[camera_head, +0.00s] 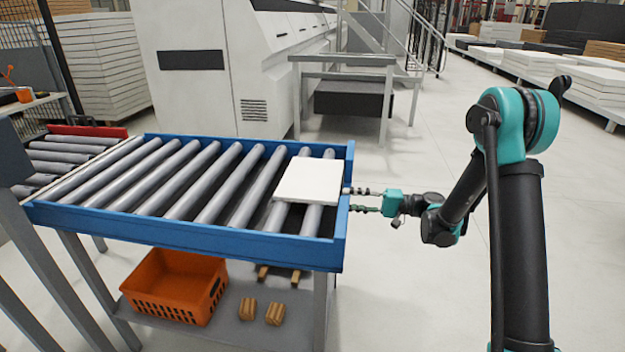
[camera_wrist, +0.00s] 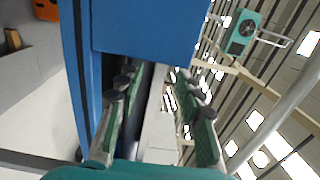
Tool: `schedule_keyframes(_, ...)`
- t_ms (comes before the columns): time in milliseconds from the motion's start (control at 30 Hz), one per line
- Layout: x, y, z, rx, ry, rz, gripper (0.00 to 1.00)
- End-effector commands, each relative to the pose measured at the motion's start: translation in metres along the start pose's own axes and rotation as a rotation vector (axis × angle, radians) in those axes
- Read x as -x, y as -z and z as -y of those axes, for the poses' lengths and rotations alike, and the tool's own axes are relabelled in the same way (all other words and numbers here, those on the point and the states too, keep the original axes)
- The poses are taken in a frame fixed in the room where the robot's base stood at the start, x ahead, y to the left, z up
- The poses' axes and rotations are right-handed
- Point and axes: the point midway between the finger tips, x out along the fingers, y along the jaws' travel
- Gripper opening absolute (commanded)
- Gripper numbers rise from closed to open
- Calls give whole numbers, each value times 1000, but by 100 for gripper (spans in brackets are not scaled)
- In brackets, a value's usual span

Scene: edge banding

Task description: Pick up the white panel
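The white panel (camera_head: 309,181) lies flat on the rollers at the right end of the blue-framed roller conveyor (camera_head: 190,237). It looks close to the conveyor's right end rail. My gripper (camera_head: 352,199) is just right of that rail, pointing left toward the panel, with its two fingers spread apart one above the other. The wrist view also shows my open gripper (camera_wrist: 155,85), with blue frame (camera_wrist: 150,28) close in front of it. A pale strip shows between the fingers; I cannot tell whether it is the panel. Nothing is clearly held.
An orange crate (camera_head: 174,288) and small wooden blocks (camera_head: 274,314) sit on the shelf below the conveyor. A large white machine (camera_head: 230,70) stands behind. Steel stairs and a platform (camera_head: 345,60) are at the back.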

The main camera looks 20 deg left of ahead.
Motion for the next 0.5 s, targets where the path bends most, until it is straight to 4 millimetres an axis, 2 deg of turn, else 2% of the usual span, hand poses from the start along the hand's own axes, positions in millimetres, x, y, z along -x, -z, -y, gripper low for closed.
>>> schedule_keyframes(133,-9,-1,0,0,0,1,37)
schedule_keyframes(400,-46,-2,2,0,0,2,37)
schedule_keyframes(500,-52,-2,2,0,0,1,37)
